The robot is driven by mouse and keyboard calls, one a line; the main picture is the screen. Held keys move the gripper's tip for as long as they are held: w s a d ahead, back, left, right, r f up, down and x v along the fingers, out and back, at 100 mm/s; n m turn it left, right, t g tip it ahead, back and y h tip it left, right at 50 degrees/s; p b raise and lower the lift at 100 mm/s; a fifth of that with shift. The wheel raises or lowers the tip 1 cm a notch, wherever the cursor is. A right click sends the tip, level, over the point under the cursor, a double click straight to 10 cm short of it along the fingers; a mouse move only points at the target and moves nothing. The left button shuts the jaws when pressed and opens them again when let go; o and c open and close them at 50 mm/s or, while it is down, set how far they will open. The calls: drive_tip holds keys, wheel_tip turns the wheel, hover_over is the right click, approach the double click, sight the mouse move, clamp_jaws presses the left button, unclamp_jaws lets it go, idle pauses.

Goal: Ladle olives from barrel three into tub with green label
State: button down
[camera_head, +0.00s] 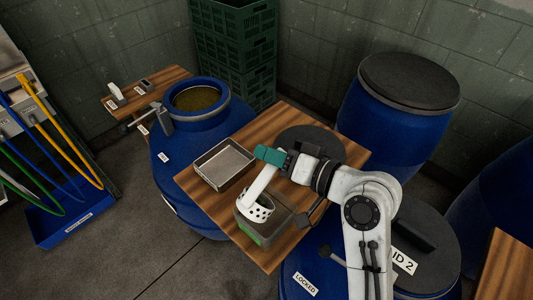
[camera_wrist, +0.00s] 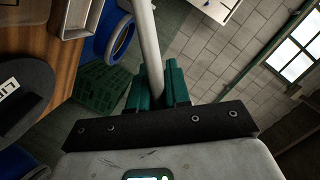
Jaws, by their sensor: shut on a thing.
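My gripper (camera_head: 271,155) is shut on the pale handle of a ladle; in the wrist view the teal fingers (camera_wrist: 157,88) close around the handle (camera_wrist: 146,40). The ladle's white perforated bowl (camera_head: 257,209) is at the opening of a grey tub (camera_head: 282,222) with a green label (camera_head: 249,233) on its front. I cannot tell whether the bowl is inside the tub or just above it, nor whether olives are in either. An open blue barrel (camera_head: 185,138) at the back left holds brownish-green contents (camera_head: 198,98). Its small label is unreadable.
An empty-looking metal tray (camera_head: 224,165) and a dark round lid (camera_head: 303,134) share the wooden table (camera_head: 190,183) with the tub. Closed blue barrels (camera_head: 395,122) stand right, one marked LOCKED (camera_head: 305,284). Green crates (camera_head: 234,50) are stacked behind. Hoses (camera_head: 52,140) hang left.

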drive_tip(key=w+d+f+m+y+b, duration=0.1)
drive_tip(key=w+d+f+m+y, duration=0.1)
drive_tip(key=w+d+f+m, duration=0.1)
drive_tip(key=shift+w+d+f+m, duration=0.35)
drive_tip(key=shift+f+m, duration=0.35)
drive_tip(key=shift+m, duration=0.4)
idle(0.4)
idle(0.5)
